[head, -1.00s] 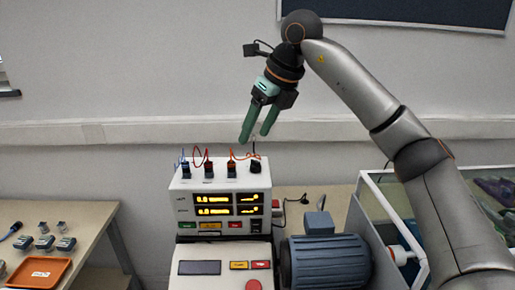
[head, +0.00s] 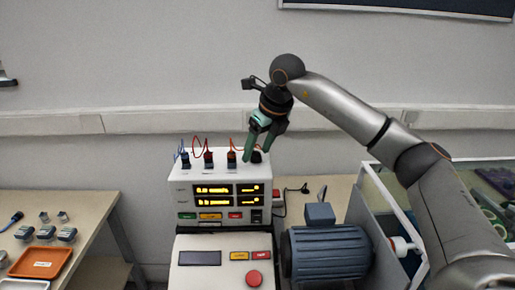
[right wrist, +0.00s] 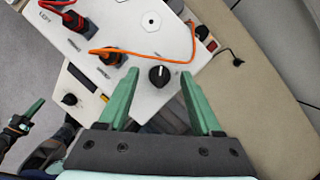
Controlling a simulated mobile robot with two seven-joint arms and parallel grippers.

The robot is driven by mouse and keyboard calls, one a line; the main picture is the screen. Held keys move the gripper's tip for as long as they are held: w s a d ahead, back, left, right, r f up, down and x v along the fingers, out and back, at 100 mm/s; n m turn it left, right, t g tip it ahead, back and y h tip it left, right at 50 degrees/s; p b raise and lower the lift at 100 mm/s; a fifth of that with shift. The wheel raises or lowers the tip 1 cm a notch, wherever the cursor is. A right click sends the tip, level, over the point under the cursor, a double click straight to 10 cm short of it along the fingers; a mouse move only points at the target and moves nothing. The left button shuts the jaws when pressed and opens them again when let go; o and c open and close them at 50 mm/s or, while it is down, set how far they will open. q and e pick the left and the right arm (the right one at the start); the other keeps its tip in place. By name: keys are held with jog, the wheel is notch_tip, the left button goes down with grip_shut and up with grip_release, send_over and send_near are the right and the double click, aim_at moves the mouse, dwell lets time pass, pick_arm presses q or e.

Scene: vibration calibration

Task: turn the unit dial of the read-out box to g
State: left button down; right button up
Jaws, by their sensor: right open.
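The read-out box (head: 177,212) is white, with lit yellow displays on its front. A black dial (right wrist: 159,76) with a white pointer mark is on its top; the dial (head: 256,158) shows small in the head view. My right gripper (head: 257,154) is open, pointing down at the dial. In the right wrist view the two green fingers (right wrist: 159,73) are apart, with the dial between their tips and a gap on each side. I cannot read the dial's scale. A green finger, seemingly of my left gripper (right wrist: 30,115), shows at the left of the right wrist view.
Blue, red and orange cables in plugs (head: 231,158) stand beside the dial; an orange cable (right wrist: 150,58) runs close past it. A blue motor (head: 325,255) sits right of the box. A side table at left holds an orange tray (head: 40,262) and small parts.

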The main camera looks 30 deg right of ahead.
jog(key=shift+f, duration=0.2)
grip_shut()
dwell(0.5)
